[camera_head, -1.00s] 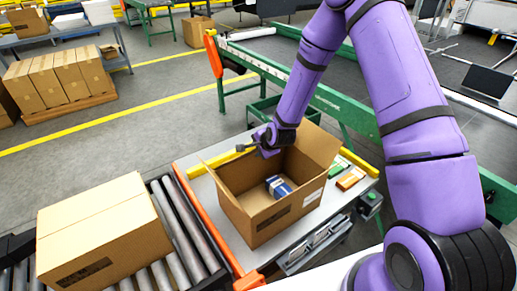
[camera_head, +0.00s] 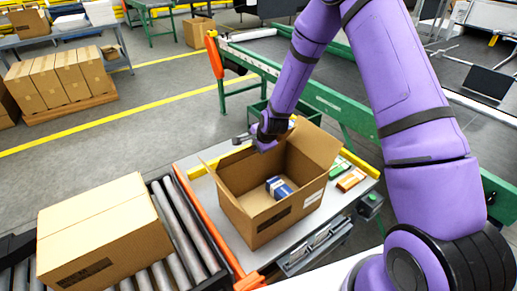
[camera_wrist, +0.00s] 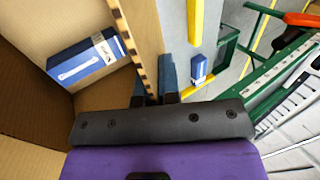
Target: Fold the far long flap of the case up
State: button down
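The open brown case (camera_head: 262,215) stands on the grey work table, with a blue and white box (camera_head: 279,188) inside. One end flap (camera_head: 316,144) stands up at the right, and a narrow flap shows at the left. The far long flap is hard to make out behind the far wall. My gripper (camera_head: 240,138) is at the far edge of the case, pointing left. In the wrist view, my gripper's two fingers (camera_wrist: 156,85) are a little apart near the cardboard edge (camera_wrist: 130,45); contact is unclear. Nothing is clearly held.
A closed carton (camera_head: 100,230) sits on the roller conveyor (camera_head: 190,230) at left. Green and orange packets (camera_head: 350,180) lie right of the case. A yellow bar (camera_head: 222,162) runs behind it. In the wrist view, a small blue and white block (camera_wrist: 199,70) shows beyond the case wall.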

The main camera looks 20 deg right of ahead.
jog(key=w+g, duration=0.1)
jog(key=w+a+r+g+h, duration=0.1)
jog(key=shift+w+g, duration=0.1)
jog(key=shift+g, duration=0.3)
jog(key=w+g, duration=0.1)
jog(key=w, duration=0.1)
jog(key=w+a+g+h, duration=0.1)
jog(key=g, duration=0.1)
jog(key=shift+w+g, duration=0.3)
jog(key=shift+w, duration=0.1)
jog(key=shift+s+f, duration=0.1)
jog(key=shift+f, duration=0.05)
dwell(0.8)
jog(key=c, duration=1.3)
grip_release()
jog(key=shift+c, duration=0.2)
